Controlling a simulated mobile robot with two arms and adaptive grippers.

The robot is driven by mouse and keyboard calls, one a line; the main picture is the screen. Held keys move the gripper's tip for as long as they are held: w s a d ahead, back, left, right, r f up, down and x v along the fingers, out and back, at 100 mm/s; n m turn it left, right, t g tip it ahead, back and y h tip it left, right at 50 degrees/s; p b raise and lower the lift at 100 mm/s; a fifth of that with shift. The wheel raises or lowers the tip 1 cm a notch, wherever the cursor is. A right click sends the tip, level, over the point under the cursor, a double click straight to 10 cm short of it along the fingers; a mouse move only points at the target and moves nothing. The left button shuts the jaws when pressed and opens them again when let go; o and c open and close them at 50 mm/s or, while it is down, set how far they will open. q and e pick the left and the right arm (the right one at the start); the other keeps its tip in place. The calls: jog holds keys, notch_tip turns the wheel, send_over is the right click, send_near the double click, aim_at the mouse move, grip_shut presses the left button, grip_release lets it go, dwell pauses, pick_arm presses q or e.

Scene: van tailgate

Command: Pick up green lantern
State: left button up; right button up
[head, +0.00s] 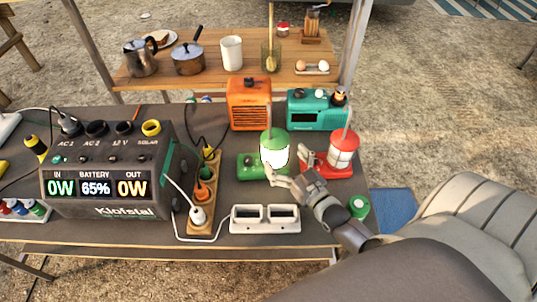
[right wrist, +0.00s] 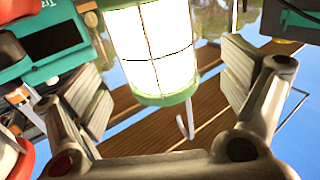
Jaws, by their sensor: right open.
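The green lantern (head: 274,151) stands upright on the dark table, its globe glowing white under a green cap. My right gripper (head: 288,176) is at its near side, with the fingers spread. In the right wrist view, the lit caged globe of the green lantern (right wrist: 150,45) and its green rim appear between the two open fingers of my right gripper (right wrist: 165,88). A gap shows on both sides, and neither finger appears to touch it. My left gripper is not in view.
A red lantern (head: 343,152) stands close to the right of my right gripper. An orange heater-like box (head: 249,104) and a teal radio (head: 316,112) stand behind.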

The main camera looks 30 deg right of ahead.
aim_at(274, 145)
jog(key=shift+w+d+f, duration=0.1)
jog(key=shift+w, duration=0.45)
jog(key=w, duration=0.5)
jog(key=shift+p, duration=0.35)
jog(key=c, duration=1.6)
jog(key=shift+r, duration=0.2)
